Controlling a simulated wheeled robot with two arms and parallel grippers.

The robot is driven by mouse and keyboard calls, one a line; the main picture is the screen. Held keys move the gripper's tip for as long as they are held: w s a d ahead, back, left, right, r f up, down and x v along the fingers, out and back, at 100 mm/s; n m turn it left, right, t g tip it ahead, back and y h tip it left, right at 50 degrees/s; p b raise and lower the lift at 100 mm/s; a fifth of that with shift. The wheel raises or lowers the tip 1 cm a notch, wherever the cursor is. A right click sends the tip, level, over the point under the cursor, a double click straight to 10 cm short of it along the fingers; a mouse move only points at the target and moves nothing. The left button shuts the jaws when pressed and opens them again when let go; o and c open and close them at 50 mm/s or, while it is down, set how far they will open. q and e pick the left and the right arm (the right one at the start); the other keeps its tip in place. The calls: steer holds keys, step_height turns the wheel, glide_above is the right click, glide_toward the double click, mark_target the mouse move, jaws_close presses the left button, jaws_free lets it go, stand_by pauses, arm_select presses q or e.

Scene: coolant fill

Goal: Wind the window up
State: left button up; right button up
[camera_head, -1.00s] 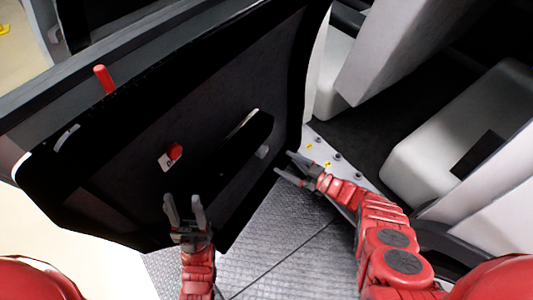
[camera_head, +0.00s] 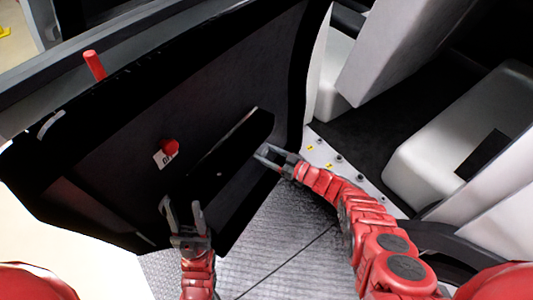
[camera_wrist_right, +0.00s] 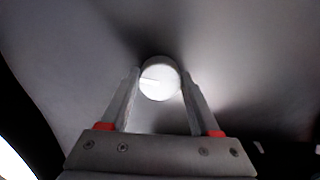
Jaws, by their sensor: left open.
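The black door panel (camera_head: 110,130) stands open at the left in the head view. No window glass can be made out in it. A pale round knob (camera_wrist_right: 160,80) shows in the right wrist view between the fingertips of my right gripper (camera_wrist_right: 161,88). The fingers flank it closely; whether they press on it I cannot tell. In the head view my right gripper (camera_head: 261,153) is at the panel's lower right and hides the knob. My left gripper (camera_head: 183,212) is open and empty, in front of the panel's lower part.
A red knob (camera_head: 169,147) with a white label sits on the panel, and a red pin (camera_head: 94,65) stands on its top edge. A long armrest (camera_head: 225,155) juts out above my left gripper. Pale seats (camera_head: 455,125) are at the right, over a metal tread floor (camera_head: 275,245).

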steer(key=c, duration=0.8)
